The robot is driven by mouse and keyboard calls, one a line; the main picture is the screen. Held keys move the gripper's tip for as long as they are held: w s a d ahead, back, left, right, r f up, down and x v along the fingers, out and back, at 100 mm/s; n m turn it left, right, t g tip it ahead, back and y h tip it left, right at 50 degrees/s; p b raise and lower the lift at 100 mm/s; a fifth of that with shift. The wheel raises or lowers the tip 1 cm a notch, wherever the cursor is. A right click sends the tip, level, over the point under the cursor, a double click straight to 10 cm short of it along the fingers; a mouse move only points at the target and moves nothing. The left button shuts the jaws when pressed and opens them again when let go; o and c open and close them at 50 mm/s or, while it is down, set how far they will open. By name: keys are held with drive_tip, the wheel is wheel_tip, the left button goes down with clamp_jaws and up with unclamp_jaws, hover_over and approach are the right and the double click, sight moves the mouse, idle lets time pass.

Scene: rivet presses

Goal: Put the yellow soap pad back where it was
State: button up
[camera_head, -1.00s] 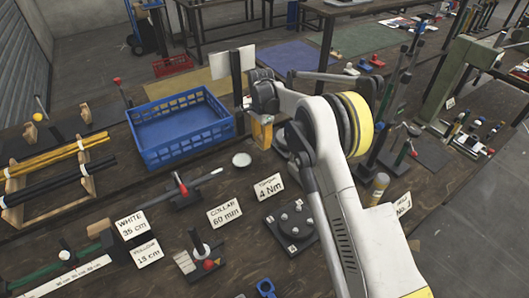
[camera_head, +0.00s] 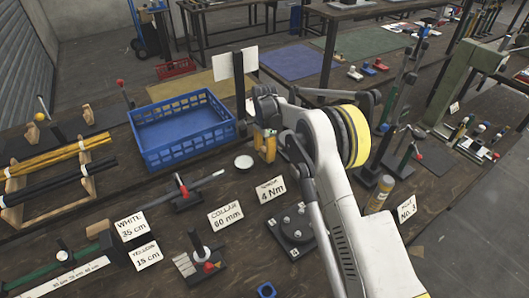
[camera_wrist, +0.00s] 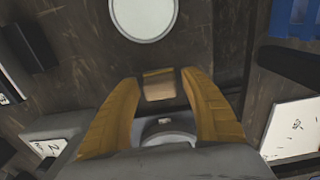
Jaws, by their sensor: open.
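A small block with a yellow upper edge and a tan face (camera_wrist: 159,86), which looks like the soap pad, sits between my fingertips in the wrist view. My gripper (camera_wrist: 160,78) has its two ochre fingers spread on either side of it; whether either touches it I cannot tell. In the head view my gripper (camera_head: 265,148) points down, low over the bench, just right of a white round disc (camera_head: 243,161). The disc also shows in the wrist view (camera_wrist: 144,14). The pad cannot be told apart from the fingers in the head view.
A blue crate (camera_head: 180,132) stands left of my gripper, with a dark post and white board (camera_head: 238,65) behind. A 4 Nm card (camera_head: 270,190) and a dark round fixture (camera_head: 295,229) are in front.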

wheel_tip(320, 180, up, 13)
drive_tip(key=p, duration=0.4)
wheel_tip(320, 180, up, 11)
drive_tip(key=n+t, duration=0.2)
hover_over(265, 149)
drive_tip(key=s+d, duration=0.5)
drive_tip(key=d, duration=0.1)
drive_tip(key=s+d+r+n+t, duration=0.1)
drive_tip(key=s+d+r+n, duration=0.2)
drive_tip(key=s+d+r, duration=0.45)
drive_tip(key=s+d+f+n+t, duration=0.1)
drive_tip(key=s+d+n+t, duration=0.1)
drive_tip(key=s, duration=1.1)
drive_tip(key=s+d+f+n+t, duration=0.1)
drive_tip(key=s+d+n, duration=0.3)
drive_tip(key=s, duration=0.9)
drive_tip(key=shift+s+d+f+t, duration=0.15)
drive_tip(key=shift+d+f+t, duration=0.35)
drive_tip(key=shift+d, duration=0.45)
drive_tip(key=shift+a+r, duration=0.1)
drive_tip(key=shift+r, duration=0.05)
